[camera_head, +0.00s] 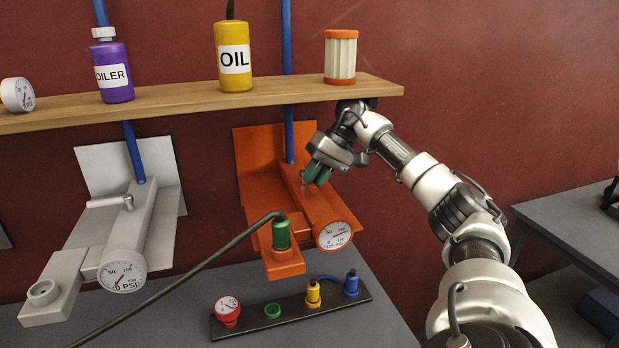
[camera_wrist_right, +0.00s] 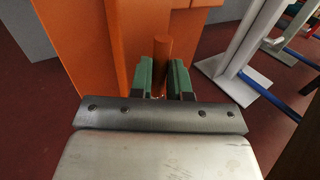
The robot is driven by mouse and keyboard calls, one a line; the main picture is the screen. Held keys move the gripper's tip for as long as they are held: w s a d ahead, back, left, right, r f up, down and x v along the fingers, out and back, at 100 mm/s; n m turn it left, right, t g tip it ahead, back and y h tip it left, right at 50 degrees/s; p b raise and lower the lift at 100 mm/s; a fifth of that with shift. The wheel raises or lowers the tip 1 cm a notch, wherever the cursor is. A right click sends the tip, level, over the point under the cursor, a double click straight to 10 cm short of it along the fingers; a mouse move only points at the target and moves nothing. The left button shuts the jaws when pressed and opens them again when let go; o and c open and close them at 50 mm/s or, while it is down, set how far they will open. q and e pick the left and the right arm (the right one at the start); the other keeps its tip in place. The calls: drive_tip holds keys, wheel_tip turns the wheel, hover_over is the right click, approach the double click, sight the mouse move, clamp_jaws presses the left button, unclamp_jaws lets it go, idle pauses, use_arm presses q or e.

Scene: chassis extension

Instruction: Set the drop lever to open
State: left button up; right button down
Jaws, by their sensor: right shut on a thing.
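The orange unit (camera_head: 256,185) is fixed to the red wall below the shelf. A blue pipe enters it from above and a round gauge (camera_head: 334,235) sits on its front. My right gripper (camera_head: 312,180) is at the upper right of this unit, its green fingers pointing down and to the left. In the right wrist view, the green fingers (camera_wrist_right: 160,82) stand on either side of an orange cylindrical lever (camera_wrist_right: 162,52) and are shut on it. In the head view the gripper hides most of this lever. My left gripper is out of view.
A wooden shelf (camera_head: 190,102) with bottles runs just above my right wrist. A hose (camera_head: 180,275) plugs into the unit's green connector (camera_head: 281,234). A grey unit (camera_head: 130,215) with its own lever stands left. A dark strip (camera_head: 290,312) with coloured fittings lies below.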

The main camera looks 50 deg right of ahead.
drive_tip(key=shift+r, duration=0.1)
drive_tip(key=c, duration=1.1)
unclamp_jaws()
drive_tip(key=shift+w+a, duration=0.1)
